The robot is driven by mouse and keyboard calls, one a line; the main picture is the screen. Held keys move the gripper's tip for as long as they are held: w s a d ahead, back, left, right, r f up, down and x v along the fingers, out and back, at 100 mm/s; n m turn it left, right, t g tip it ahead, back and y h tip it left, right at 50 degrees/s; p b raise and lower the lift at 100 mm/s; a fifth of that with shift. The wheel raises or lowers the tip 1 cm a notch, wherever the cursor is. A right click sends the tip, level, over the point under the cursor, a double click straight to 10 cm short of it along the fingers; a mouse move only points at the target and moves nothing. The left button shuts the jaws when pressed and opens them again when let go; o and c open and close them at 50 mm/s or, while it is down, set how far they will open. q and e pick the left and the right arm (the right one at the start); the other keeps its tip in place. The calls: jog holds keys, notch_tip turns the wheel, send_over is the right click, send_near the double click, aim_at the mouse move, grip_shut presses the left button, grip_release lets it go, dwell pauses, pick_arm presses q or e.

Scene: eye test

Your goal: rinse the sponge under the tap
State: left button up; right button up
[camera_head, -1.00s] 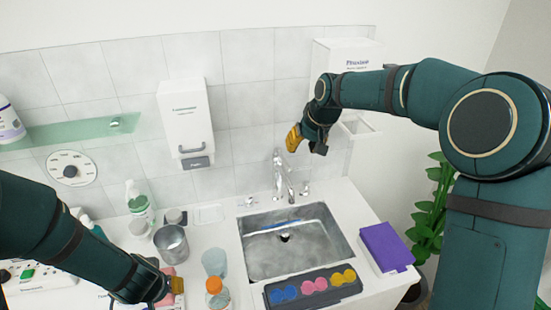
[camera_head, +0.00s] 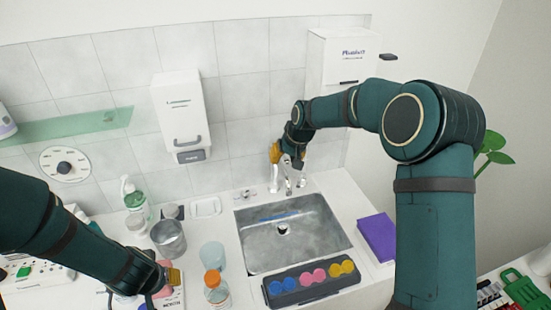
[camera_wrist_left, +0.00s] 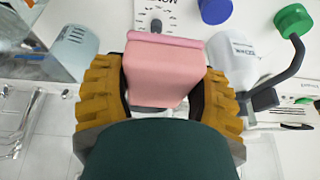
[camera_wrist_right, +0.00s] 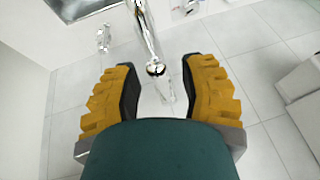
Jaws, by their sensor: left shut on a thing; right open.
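The pink sponge (camera_wrist_left: 163,72) sits between the fingers of my left gripper (camera_wrist_left: 160,85), which is shut on it. In the head view this gripper (camera_head: 170,278) is low at the left, over the counter left of the sink (camera_head: 340,238). The chrome tap (camera_head: 288,184) stands at the sink's back edge. My right gripper (camera_head: 287,155) is open just above the tap. In the right wrist view the tap's spout (camera_wrist_right: 147,32) shows between the open fingers, with gaps on both sides; I cannot tell its depth. No running water shows.
A glass (camera_head: 212,256), an orange-capped bottle (camera_head: 216,288) and a metal cup (camera_head: 168,238) stand between my left gripper and the sink. A dark tray (camera_head: 312,297) with coloured discs lies at the sink's front. A purple box (camera_head: 378,237) lies right of it.

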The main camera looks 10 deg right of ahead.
jog(key=shift+w+f, duration=0.15)
jog(key=shift+f, duration=0.1)
grip_shut()
jog(key=shift+a, duration=0.15)
jog(key=shift+a+m+h, duration=0.5)
jog(key=shift+a+m, duration=0.5)
jog(key=shift+m, duration=0.1)
grip_release()
